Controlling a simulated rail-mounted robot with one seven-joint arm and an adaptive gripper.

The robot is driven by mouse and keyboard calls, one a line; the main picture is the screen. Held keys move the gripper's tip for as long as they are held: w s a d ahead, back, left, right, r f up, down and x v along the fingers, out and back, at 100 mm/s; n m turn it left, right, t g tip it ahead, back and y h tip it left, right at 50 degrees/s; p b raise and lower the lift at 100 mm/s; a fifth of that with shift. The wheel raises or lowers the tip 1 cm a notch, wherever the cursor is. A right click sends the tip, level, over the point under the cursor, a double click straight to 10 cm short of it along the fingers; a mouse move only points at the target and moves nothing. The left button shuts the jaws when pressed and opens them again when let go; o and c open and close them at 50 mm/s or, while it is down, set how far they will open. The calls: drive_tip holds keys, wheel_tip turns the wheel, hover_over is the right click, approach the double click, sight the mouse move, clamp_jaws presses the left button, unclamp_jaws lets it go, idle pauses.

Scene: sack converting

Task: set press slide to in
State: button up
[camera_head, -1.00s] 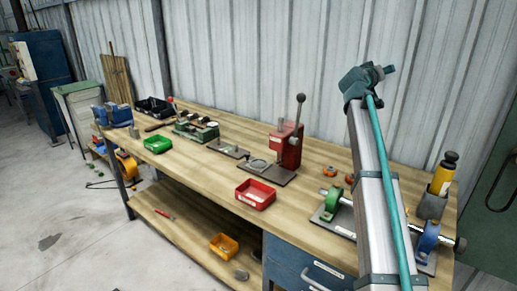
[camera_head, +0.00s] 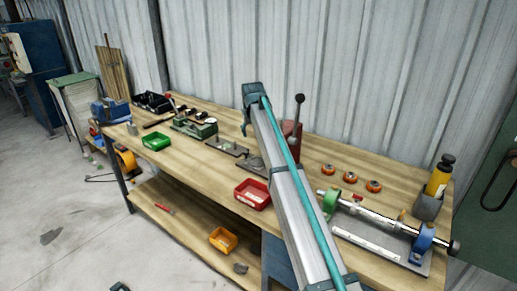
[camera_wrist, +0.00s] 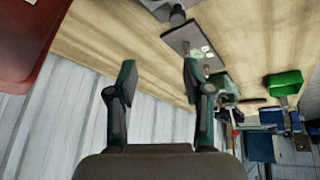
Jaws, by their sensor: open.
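The red press (camera_head: 290,132) stands at the back of the bench in the head view, largely hidden behind my arm. Its upright lever with a black knob (camera_head: 299,99) shows above. Part of its dark base (camera_head: 250,162) shows left of my arm; the slide's position cannot be made out. In the wrist view a red body, apparently the press (camera_wrist: 25,40), fills the upper left corner. A dark plate (camera_wrist: 162,8) at the top edge may be its base. My gripper (camera_wrist: 159,78) is open and empty, its fingers apart, touching nothing visible.
A flat plate fixture (camera_head: 226,147) lies left of the press. A red bin (camera_head: 252,194) and green bin (camera_head: 156,141) sit along the front edge. Orange rings (camera_head: 350,177) and a roller fixture (camera_head: 372,222) are on the right. The corrugated wall (camera_head: 400,90) stands close behind.

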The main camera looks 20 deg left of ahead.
sight(246, 152)
drive_tip(key=shift+g+y, duration=0.3)
drive_tip(key=shift+g, duration=0.3)
drive_tip(key=x, duration=0.4)
drive_tip(key=p+x, duration=0.1)
drive_tip(key=x, duration=0.3)
drive_tip(key=s+a+p+x, duration=0.1)
drive_tip(key=x, duration=0.4)
drive_tip(key=shift+s+f, duration=0.1)
drive_tip(key=shift+f, duration=0.1)
drive_tip(key=shift+d, duration=0.1)
clamp_jaws()
